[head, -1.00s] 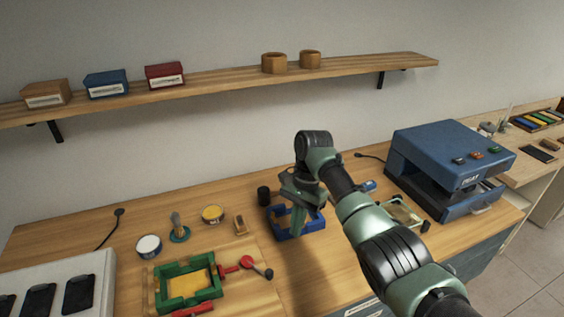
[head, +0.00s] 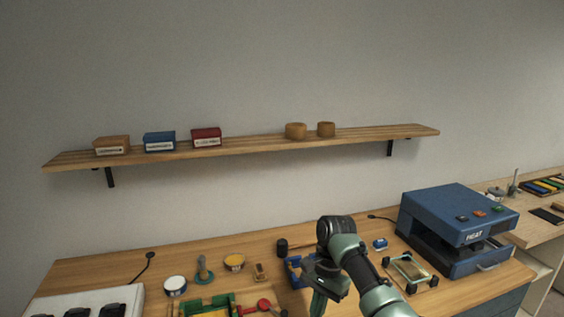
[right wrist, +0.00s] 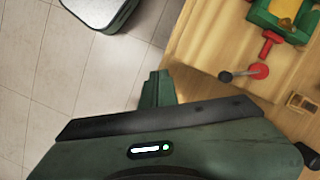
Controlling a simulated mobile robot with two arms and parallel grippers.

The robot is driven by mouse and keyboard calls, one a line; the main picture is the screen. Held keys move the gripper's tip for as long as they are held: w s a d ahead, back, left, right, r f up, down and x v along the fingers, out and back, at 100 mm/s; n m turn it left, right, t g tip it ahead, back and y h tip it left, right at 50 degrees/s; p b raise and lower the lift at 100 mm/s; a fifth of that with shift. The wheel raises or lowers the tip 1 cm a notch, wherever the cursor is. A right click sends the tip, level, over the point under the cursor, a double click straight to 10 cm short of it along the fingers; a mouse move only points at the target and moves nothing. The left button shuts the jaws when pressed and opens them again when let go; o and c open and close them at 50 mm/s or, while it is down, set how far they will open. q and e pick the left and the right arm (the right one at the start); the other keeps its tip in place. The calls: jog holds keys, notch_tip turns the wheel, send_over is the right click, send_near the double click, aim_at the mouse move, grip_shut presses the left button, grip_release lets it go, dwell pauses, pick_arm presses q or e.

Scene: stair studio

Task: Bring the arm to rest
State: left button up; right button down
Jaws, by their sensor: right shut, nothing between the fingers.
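My right arm reaches in from the lower right of the head view. Its green gripper (head: 318,301) points down, shut and empty, in front of the blue tray (head: 293,272) and partly hiding it. In the right wrist view the shut fingers (right wrist: 157,87) show near the table's front edge, with tiled floor to the left. My left gripper is not in view.
A green frame (head: 222,300) with red clamps is left of the gripper; it also shows in the wrist view (right wrist: 262,14). The blue heat press (head: 455,222) stands at the right. A wooden shelf (head: 250,144) with boxes hangs on the wall.

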jog(key=s+d+f+n+t, duration=0.35)
jog(key=s+f+n, duration=0.25)
jog(key=s+f, duration=1)
jog(key=s+d+r+n+t+h, duration=0.1)
jog(key=s+d+r+n, duration=0.2)
jog(key=s, duration=0.7)
jog(key=s+d+r+n+t+h, duration=0.1)
jog(key=s+d+r, duration=0.4)
jog(key=s, duration=0.4)
notch_tip(320, 180, down, 30)
jog(key=s+g+b, duration=0.1)
jog(key=b, duration=0.3)
jog(key=s+d+f+g+b, duration=0.1)
jog(key=s+d+f+b, duration=0.1)
jog(key=s+f, duration=1.5)
notch_tip(320, 180, down, 3)
jog(key=shift+s+d+f+n, duration=0.1)
jog(key=shift+s+d+n, duration=0.2)
jog(key=shift+d, duration=0.5)
